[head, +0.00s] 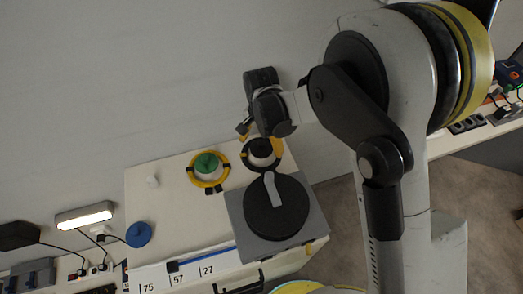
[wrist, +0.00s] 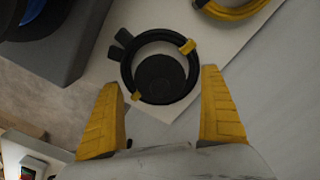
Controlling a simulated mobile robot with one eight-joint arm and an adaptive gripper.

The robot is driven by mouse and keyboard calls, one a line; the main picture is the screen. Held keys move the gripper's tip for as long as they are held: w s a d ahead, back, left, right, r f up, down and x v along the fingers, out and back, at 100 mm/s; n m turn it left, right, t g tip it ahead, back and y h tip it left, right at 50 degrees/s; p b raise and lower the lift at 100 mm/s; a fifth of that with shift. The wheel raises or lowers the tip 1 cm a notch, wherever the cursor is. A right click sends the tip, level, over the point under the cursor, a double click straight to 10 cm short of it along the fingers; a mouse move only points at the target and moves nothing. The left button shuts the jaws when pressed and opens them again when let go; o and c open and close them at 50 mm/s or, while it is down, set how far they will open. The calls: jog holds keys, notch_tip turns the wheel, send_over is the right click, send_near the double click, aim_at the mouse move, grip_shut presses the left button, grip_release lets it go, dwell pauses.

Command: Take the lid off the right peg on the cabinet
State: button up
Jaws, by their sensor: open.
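The dark round lid (wrist: 160,78) sits inside a black coiled ring with yellow clips (wrist: 127,72) in the wrist view. In the head view this lid (head: 261,149) is at the right peg place on the white cabinet (head: 150,205), partly covered by my gripper. The peg itself is hidden under the lid. My gripper (wrist: 160,81) is open and empty, its yellow fingers apart on either side of the lid's near side. In the head view my gripper (head: 258,138) is over the cabinet's back edge; I cannot tell its height above the lid.
A green lid (head: 206,163) with a yellow ring (head: 194,180) is left of the dark lid. A grey box (head: 236,211) with a large black disc (head: 266,221) stands close in front. A blue disc (head: 139,234) and a lit lamp (head: 84,215) are farther left. A wall is behind.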

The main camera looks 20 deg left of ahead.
aim_at(264, 144)
jog(key=shift+f, duration=0.6)
jog(key=c, duration=1.1)
jog(key=shift+r, duration=0.1)
jog(key=shift+r, duration=0.15)
jog(key=shift+c, duration=0.3)
jog(key=shift+r+p, duration=0.3)
jog(key=shift+r, duration=0.1)
jog(key=r+p, duration=0.1)
jog(key=r, duration=0.1)
jog(key=d+r+p, duration=0.1)
jog(key=r, duration=0.1)
jog(key=d+r+p, duration=0.1)
jog(key=d+r, duration=0.1)
jog(key=d, duration=0.1)
jog(key=s+d+r+p, duration=0.1)
jog(key=d+r, duration=0.1)
jog(key=d, duration=0.2)
jog(key=s+d+r+p, duration=0.1)
jog(key=d, duration=0.2)
jog(key=shift+d+r, duration=0.25)
jog(key=shift+r, duration=0.15)
